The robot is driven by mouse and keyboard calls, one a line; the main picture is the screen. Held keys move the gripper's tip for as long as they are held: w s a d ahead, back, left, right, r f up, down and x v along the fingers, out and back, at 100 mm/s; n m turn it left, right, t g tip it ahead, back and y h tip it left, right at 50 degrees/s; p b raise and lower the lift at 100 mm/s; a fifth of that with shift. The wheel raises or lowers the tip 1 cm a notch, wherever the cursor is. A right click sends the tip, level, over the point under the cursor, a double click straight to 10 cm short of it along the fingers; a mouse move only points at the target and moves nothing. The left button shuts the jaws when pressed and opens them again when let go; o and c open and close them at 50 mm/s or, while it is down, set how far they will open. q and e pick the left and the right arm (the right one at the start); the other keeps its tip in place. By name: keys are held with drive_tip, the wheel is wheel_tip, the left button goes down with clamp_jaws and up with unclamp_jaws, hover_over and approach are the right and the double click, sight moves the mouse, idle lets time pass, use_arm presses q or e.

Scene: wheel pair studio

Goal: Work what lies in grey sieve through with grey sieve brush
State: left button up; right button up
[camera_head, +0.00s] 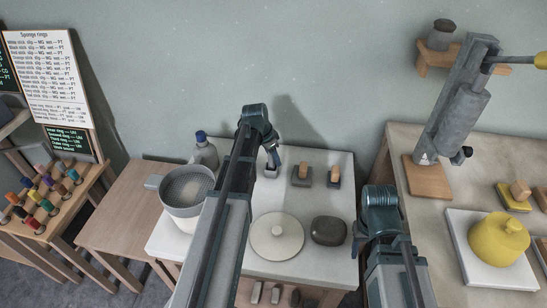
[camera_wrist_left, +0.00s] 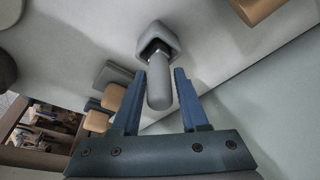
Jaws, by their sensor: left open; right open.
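The grey sieve (camera_head: 187,184) sits on top of a pale bucket (camera_head: 181,216) at the left of the white table. A grey-handled tool, which looks like the grey sieve brush (camera_head: 271,173), stands at the back of that table. The sieve's contents are unclear.
Two wooden-handled blocks (camera_head: 302,174) stand right of the brush. A round pale lid (camera_head: 277,236) and a dark stone-like lump (camera_head: 328,231) lie in front. A yellow pot (camera_head: 498,240) stands on the right bench.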

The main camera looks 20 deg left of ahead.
use_arm(q)
drive_tip(key=shift+r+p, duration=1.2)
drive_tip(key=shift+r, duration=0.2)
clamp_jaws()
wheel_tip(320, 180, up, 6)
drive_tip(key=p, duration=0.6)
drive_tip(key=shift+r, duration=0.1)
idle(0.5)
